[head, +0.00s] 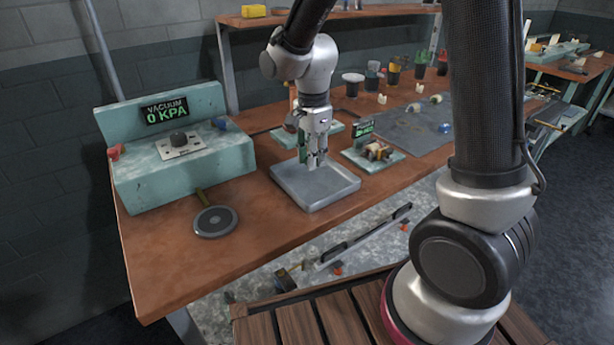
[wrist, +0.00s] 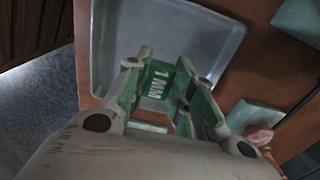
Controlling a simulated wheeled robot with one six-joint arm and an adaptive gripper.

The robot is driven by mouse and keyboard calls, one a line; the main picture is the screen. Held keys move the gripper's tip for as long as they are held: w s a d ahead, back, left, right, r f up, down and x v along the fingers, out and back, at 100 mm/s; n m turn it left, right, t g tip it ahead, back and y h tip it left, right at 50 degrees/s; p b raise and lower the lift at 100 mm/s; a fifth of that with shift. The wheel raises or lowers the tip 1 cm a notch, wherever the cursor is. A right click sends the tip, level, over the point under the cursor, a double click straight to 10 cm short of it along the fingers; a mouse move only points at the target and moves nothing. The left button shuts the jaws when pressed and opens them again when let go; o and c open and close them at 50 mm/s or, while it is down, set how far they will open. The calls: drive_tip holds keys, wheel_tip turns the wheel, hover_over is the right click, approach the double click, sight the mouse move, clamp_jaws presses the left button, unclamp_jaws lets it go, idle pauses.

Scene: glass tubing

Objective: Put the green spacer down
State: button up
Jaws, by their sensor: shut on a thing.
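My gripper (head: 314,160) points down over the grey metal tray (head: 335,187) on the bench. In the wrist view the gripper (wrist: 165,92) is shut on the green spacer (wrist: 156,82), which has white lettering that seems to read "1 MM". The spacer sits between the fingers, and they hide part of it. The tray also fills the upper middle of the wrist view (wrist: 190,45), and its visible floor is bare. Whether the spacer touches the tray floor I cannot tell.
A teal vacuum unit (head: 140,170) reading "0 KPA" stands to the left. A round grey disc (head: 215,221) with a handle lies near the front edge. A small teal fixture (head: 373,155) stands right of the tray. A grey mat (head: 415,128) lies beyond it.

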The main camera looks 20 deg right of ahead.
sight(311, 182)
drive_tip(key=shift+f, duration=2.6)
drive_tip(key=shift+f, duration=0.1)
drive_tip(key=o, duration=1)
drive_tip(key=shift+c, duration=0.2)
wheel_tip(311, 182, up, 12)
drive_tip(key=shift+r, duration=0.2)
drive_tip(key=s+d+r+n+t, duration=0.2)
drive_tip(key=s+d+r+n, duration=0.3)
drive_tip(key=s, duration=0.5)
drive_tip(key=s+d+r+n+t, duration=0.2)
drive_tip(key=s+d+r+n, duration=0.3)
drive_tip(key=s+d+n, duration=0.4)
drive_tip(key=shift+s+d, duration=0.7)
drive_tip(key=shift+d, duration=0.35)
